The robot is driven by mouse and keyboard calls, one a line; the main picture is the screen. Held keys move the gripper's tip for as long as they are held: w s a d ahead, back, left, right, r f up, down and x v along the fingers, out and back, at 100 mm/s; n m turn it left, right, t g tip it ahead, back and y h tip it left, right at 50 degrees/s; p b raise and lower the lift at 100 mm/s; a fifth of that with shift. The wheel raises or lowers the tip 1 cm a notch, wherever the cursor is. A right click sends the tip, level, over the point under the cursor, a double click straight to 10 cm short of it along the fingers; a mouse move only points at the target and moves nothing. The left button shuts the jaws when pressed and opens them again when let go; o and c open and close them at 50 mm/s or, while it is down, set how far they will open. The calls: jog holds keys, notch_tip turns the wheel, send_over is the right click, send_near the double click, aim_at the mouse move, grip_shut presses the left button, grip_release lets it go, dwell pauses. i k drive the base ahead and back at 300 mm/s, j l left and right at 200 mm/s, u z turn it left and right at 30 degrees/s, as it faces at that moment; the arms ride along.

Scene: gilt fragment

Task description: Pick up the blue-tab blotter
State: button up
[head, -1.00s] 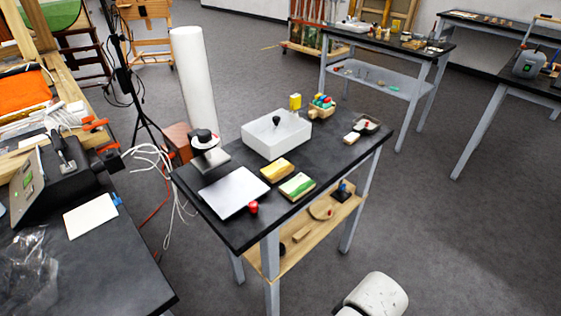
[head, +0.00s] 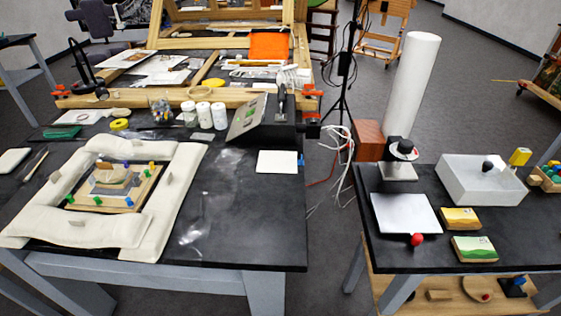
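The blue-tab blotter (head: 276,162) is a flat white sheet. It lies on the right part of the left black table (head: 245,225), near its right edge. Its small blue tab (head: 301,160) sticks out on the right side, by the table's edge. The whole top of the blotter shows and nothing lies on it. My gripper is not in view.
A grey slanted box (head: 262,118) stands just behind the blotter. A padded cream frame (head: 178,195) lies to its left. Cables (head: 338,145) and a gap separate this table from the right one, which bears a white slab (head: 405,213). Bare tabletop lies in front of the blotter.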

aim_at(285, 162)
jog(key=j+z, duration=0.2)
jog(key=z, duration=0.55)
jog(key=j+z, duration=0.25)
jog(key=j, duration=0.2)
jog(key=k+j+z, duration=0.25)
jog(key=j, duration=0.2)
jog(key=j+z, duration=0.2)
jog(key=j, duration=0.2)
jog(key=k+j+z, duration=0.25)
jog(key=j, duration=0.15)
